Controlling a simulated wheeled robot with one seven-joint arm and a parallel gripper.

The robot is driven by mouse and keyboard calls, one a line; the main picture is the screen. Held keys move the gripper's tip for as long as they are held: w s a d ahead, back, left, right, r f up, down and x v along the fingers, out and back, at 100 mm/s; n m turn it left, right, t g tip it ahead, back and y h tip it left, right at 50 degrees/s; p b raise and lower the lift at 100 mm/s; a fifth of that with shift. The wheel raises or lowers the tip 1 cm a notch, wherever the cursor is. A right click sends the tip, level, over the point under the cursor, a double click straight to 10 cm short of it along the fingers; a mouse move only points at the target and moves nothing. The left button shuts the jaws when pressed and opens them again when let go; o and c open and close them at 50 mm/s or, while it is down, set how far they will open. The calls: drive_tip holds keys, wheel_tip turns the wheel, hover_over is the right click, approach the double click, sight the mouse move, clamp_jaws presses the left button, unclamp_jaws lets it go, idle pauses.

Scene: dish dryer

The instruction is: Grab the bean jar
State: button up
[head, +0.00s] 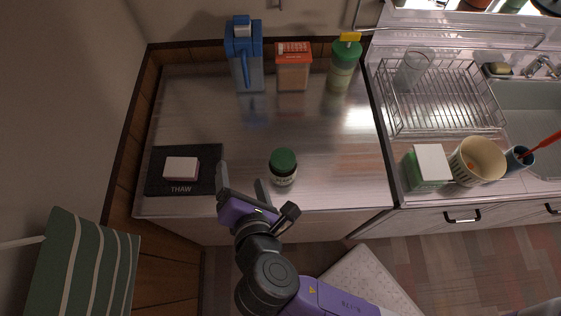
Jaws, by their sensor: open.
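A small dark jar with a green lid (283,166) stands upright on the steel counter near its front edge. My gripper (243,182) is open and empty at the counter's front edge. Its fingers point toward the back, just left of the small jar. The right finger is close to the jar; I cannot tell whether they touch.
A black THAW mat (209,182) with a pink-and-white block (181,168) lies left. A wire rack (440,128) is right. The counter's middle is clear.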

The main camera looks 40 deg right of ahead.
sight(283, 160)
drive_tip(key=s+d+n+g+h, duration=0.3)
drive_tip(key=s+d+n+h, duration=0.15)
drive_tip(key=d, duration=0.25)
drive_tip(key=shift+a+f+x, duration=0.1)
drive_tip(key=shift+x, duration=1.85)
drive_tip(key=shift+a+f+x, duration=0.1)
drive_tip(key=shift+a+x, duration=0.05)
drive_tip(key=shift+x, duration=1.8)
drive_tip(key=shift+w, duration=0.1)
clamp_jaws()
